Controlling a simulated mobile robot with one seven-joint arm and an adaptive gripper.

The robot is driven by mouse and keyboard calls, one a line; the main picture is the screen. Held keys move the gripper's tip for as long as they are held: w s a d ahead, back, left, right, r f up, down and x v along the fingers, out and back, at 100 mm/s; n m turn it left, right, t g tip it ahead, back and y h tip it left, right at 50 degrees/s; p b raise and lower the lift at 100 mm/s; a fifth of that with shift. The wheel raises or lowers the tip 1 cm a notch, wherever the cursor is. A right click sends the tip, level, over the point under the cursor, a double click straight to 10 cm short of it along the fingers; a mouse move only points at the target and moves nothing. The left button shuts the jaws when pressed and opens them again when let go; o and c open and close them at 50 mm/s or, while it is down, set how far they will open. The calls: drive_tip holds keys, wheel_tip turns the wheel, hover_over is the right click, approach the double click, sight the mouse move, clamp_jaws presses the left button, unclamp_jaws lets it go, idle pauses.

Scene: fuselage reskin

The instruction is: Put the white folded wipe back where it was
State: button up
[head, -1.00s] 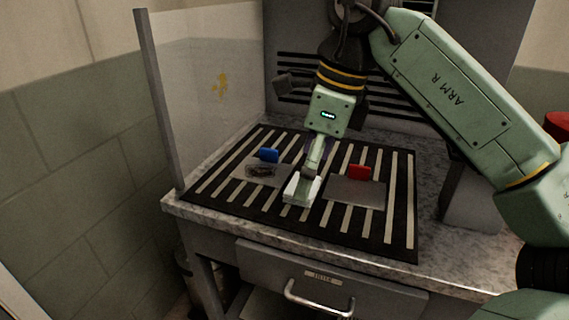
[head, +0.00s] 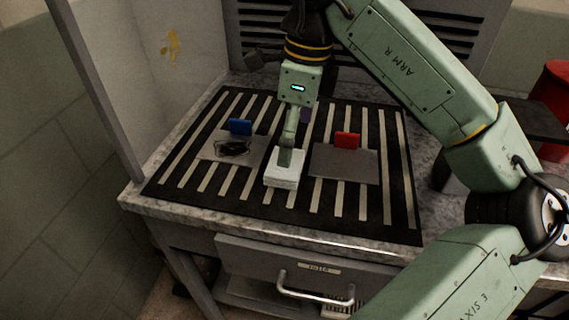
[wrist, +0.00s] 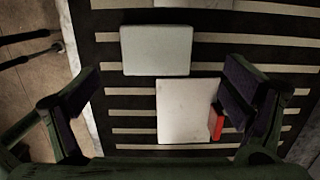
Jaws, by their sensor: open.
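The white folded wipe (head: 281,178) lies flat on the black-and-white striped mat, between two grey plates. In the wrist view the wipe (wrist: 156,50) is beyond the space between my fingers. My gripper (head: 289,152) is just above and behind the wipe, and a finger covers part of its back edge. In the wrist view my gripper (wrist: 160,105) is open with its fingers wide apart and nothing held. The plate with the red tab shows between them, below. The exact height of the fingertips cannot be told.
The left plate (head: 215,153) has a blue tab (head: 240,127) and a dark tangled mark. The right plate (head: 350,172) has a red tab (head: 347,140). A drawer handle (head: 312,292) sticks out in front.

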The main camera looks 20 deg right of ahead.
drive_tip(key=f, duration=0.1)
drive_tip(key=a+f+p, duration=0.1)
drive_tip(key=f, duration=0.1)
drive_tip(key=shift+f, duration=0.25)
drive_tip(key=shift+w+a+f, duration=0.1)
drive_tip(key=shift+f, duration=0.55)
drive_tip(key=shift+c, duration=0.4)
drive_tip(key=c, duration=1)
drive_tip(key=shift+r, duration=0.1)
drive_tip(key=shift+c, duration=0.2)
wheel_tip(320, 180, up, 15)
drive_tip(key=p, duration=0.4)
